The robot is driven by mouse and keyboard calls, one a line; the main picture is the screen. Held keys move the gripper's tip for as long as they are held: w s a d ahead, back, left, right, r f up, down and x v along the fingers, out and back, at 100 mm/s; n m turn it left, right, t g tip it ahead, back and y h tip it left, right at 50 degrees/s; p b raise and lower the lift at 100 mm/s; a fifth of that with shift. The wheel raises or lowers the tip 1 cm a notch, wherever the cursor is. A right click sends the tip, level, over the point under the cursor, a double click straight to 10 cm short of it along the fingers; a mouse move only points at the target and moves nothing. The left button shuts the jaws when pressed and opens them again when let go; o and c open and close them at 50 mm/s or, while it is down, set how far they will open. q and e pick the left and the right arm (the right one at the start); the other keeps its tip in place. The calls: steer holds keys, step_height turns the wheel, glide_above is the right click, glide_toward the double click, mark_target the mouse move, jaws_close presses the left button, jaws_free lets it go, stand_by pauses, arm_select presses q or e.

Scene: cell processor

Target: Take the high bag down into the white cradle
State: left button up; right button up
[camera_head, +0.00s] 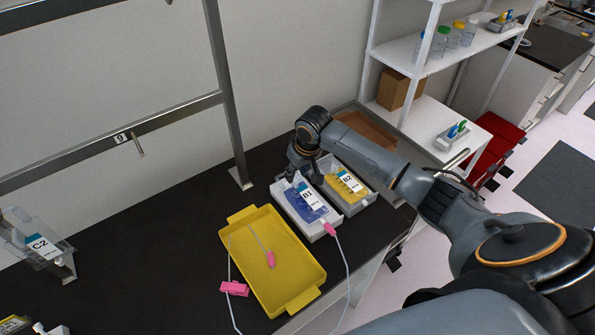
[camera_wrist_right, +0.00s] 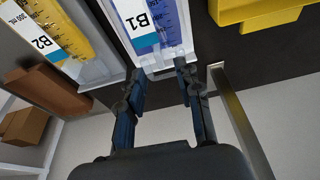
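The blue-filled bag B1 (camera_head: 306,199) lies in the white cradle (camera_head: 283,204) on the dark bench. In the right wrist view, the bag (camera_wrist_right: 155,22) and the cradle's end (camera_wrist_right: 180,53) show just beyond the fingertips. My right gripper (camera_head: 300,172) is at the cradle's far end, over the bag's end; it also shows in the right wrist view (camera_wrist_right: 161,72). Its two fingers are apart with nothing clearly gripped between them. The hook marked 9 (camera_head: 138,146) on the metal rail holds no bag. My left gripper is not in view.
A yellow-filled bag B2 (camera_head: 347,184) lies in a grey cradle beside B1. A yellow tray (camera_head: 290,275) with tubing and a pink clamp (camera_head: 270,259) is in front. Another pink clamp (camera_head: 235,289) lies left. Bag C2 (camera_head: 38,244) stands far left. White shelves (camera_head: 400,55) stand behind.

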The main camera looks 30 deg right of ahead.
steer(key=v, duration=1.2)
